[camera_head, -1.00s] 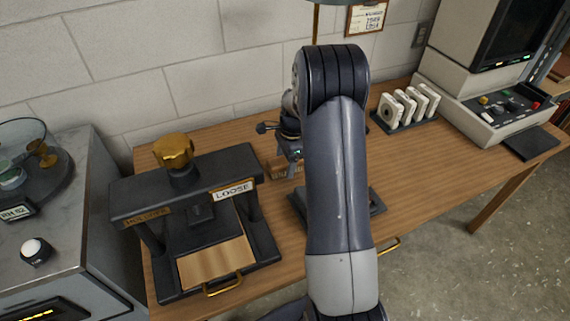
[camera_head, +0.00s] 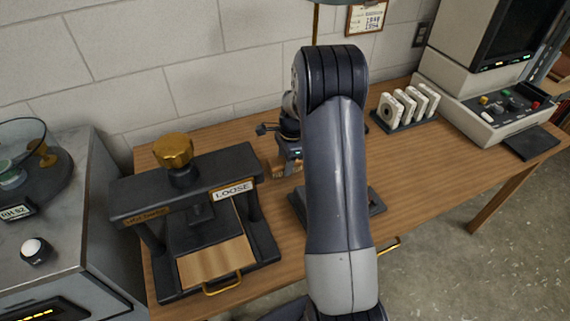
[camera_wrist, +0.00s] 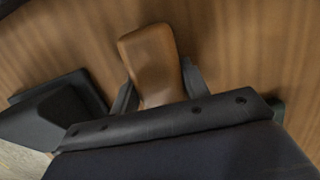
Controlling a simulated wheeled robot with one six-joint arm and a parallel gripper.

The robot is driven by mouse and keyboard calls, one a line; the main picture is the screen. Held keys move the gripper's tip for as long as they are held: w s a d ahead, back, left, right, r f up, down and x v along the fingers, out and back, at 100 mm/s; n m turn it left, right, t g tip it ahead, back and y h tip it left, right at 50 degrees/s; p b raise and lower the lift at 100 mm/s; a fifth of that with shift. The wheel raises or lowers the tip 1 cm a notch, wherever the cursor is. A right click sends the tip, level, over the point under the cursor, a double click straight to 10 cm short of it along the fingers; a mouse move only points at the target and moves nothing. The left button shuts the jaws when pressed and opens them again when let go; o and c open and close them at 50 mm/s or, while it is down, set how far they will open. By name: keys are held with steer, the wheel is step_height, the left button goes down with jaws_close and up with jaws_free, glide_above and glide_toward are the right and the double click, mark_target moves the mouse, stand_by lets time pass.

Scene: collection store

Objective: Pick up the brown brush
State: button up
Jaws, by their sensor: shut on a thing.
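The brown brush (camera_wrist: 152,58) shows in the wrist view as a brown, block-like handle between the two dark fingers of my gripper (camera_wrist: 157,88). My gripper is shut on it. The tabletop lies behind the brush in that view; I cannot tell how far the brush is above it. In the head view my gripper (camera_head: 288,155) is partly hidden behind my arm, low over the table, and only a little of the brush (camera_head: 283,170) shows under it.
A dark press (camera_head: 185,180) with a brass knob and a LOOSE label stands left of my gripper. A dark flat stand (camera_head: 378,203) is partly behind my arm. White reels (camera_head: 408,104) in a rack and a console (camera_head: 497,112) stand right on the wooden table (camera_head: 440,165).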

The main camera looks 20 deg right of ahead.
step_height(320, 180, up, 10)
steer(key=o, duration=0.5)
steer(key=c, duration=0.4)
